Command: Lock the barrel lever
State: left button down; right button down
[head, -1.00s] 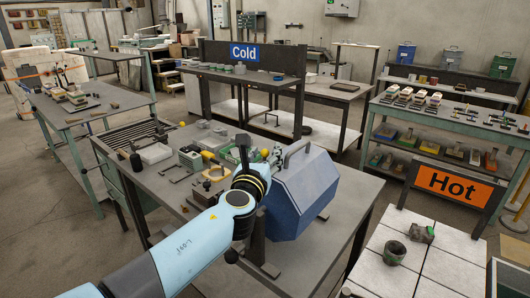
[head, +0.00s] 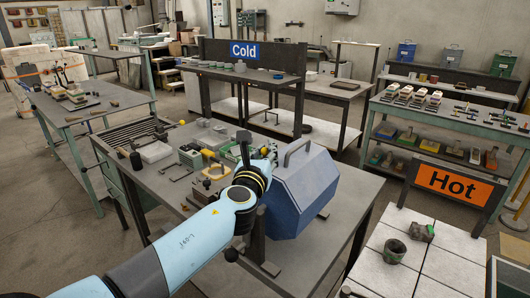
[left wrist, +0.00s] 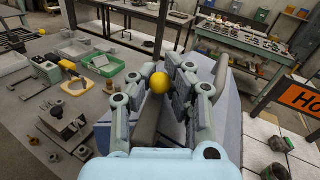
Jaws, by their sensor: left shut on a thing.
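The blue faceted barrel (head: 300,200) with a grey arched handle stands at the right edge of the near table in the head view. Its blue side also shows behind the fingers in the left wrist view (left wrist: 232,110). My left gripper (head: 267,153) is at the barrel's far left side, partly hidden by my own wrist. In the left wrist view my left gripper (left wrist: 172,80) is shut on a lever with a yellow ball knob (left wrist: 160,82). The knob sits between the fingers. The lever's joint with the barrel is hidden. My right gripper is out of view.
A dark pot (head: 394,252) stands on the pale slabs at the right, near the Hot sign (head: 452,184).

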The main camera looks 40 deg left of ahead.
pick_arm(q)
jog(key=shift+f, duration=0.1)
jog(key=m+h, duration=0.1)
jog(key=h, duration=0.1)
jog(key=d+m+t+h, duration=0.1)
jog(key=h, duration=0.1)
jog(key=shift+f+m+b, duration=0.1)
jog(key=shift+m+b, duration=0.2)
jog(key=shift+b, duration=0.05)
jog(key=shift+d+m+h, duration=0.15)
jog(key=shift+m+h, duration=0.15)
jog(key=shift+h, duration=0.3)
jog(key=c, duration=1.2)
grip_release()
jog(key=shift+s, duration=0.15)
